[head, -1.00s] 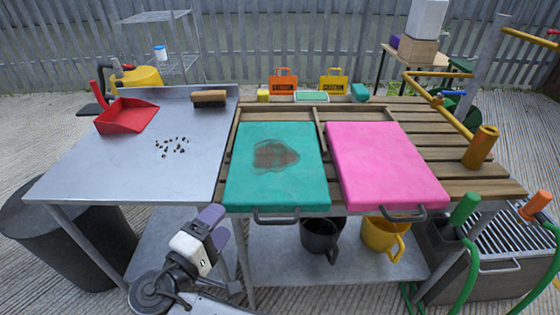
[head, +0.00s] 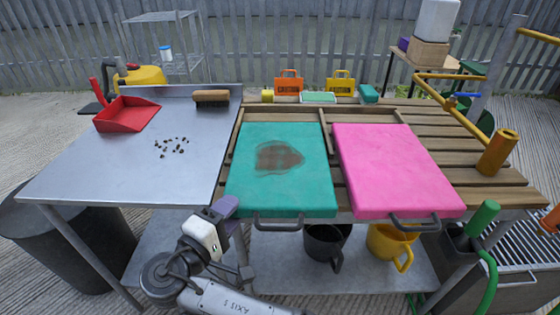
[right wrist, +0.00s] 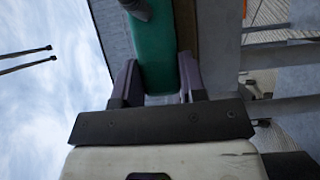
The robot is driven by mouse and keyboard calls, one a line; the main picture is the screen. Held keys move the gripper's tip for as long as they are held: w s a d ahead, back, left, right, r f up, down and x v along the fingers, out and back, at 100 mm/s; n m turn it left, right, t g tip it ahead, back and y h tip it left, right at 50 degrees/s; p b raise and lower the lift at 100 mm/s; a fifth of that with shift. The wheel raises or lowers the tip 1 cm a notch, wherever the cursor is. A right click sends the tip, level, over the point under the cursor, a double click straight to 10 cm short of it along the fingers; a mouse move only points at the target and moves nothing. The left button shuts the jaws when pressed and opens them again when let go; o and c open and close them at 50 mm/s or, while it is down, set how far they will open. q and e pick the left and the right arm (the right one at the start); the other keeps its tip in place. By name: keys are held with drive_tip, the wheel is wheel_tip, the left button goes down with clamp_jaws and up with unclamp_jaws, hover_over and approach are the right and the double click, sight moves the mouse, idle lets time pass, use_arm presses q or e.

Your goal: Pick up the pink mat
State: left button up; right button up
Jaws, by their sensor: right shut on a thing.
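The pink mat (head: 395,165) is a thick slab with a dark handle (head: 415,222) at its front edge. It lies flat on the slatted wooden table in the head view, with no gripper at it. A teal mat (head: 300,190) with a brown stain lies to its left, with a handle at its front too. My right gripper (head: 224,208) is at the teal mat's front left corner. In the right wrist view its purple fingers (right wrist: 158,85) stand on both sides of the teal mat's edge (right wrist: 157,50), shut on it. My left gripper is not in view.
A metal table (head: 85,175) at the left holds a red dustpan (head: 127,113), a brush (head: 211,97) and dark crumbs. An orange tube (head: 498,153) stands at the right.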

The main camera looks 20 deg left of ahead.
clamp_jaws()
drive_tip(key=shift+r, duration=0.2)
idle(0.3)
